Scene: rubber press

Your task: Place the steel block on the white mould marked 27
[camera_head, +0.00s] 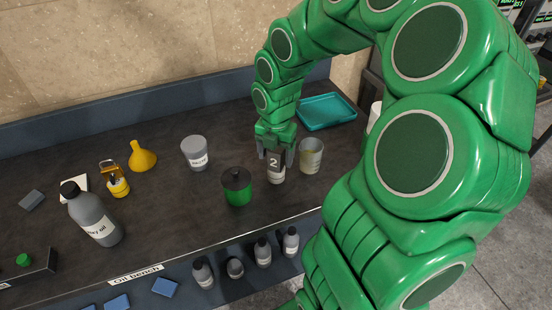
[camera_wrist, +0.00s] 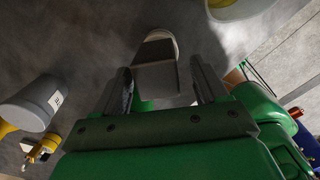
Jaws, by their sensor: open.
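My gripper (camera_head: 275,152) points down over the bench, at the upper middle of the head view. Its fingers are apart. Below and between them stands a pale upright mould (camera_head: 276,175) with a large 2 on its side; any second digit cannot be read. In the wrist view a grey block (camera_wrist: 157,80), apparently the steel block, lies between the open fingers. It overlaps the white rounded top of the mould (camera_wrist: 172,37), seemingly resting on it. In the head view the fingers hide the block, and contact with the fingers cannot be made out.
A teal tray (camera_head: 327,110) lies behind. A grey tub (camera_head: 195,153), yellow funnel (camera_head: 142,157) and oil bottle (camera_head: 93,215) stand further left. Small bottles (camera_head: 263,252) stand below the front edge.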

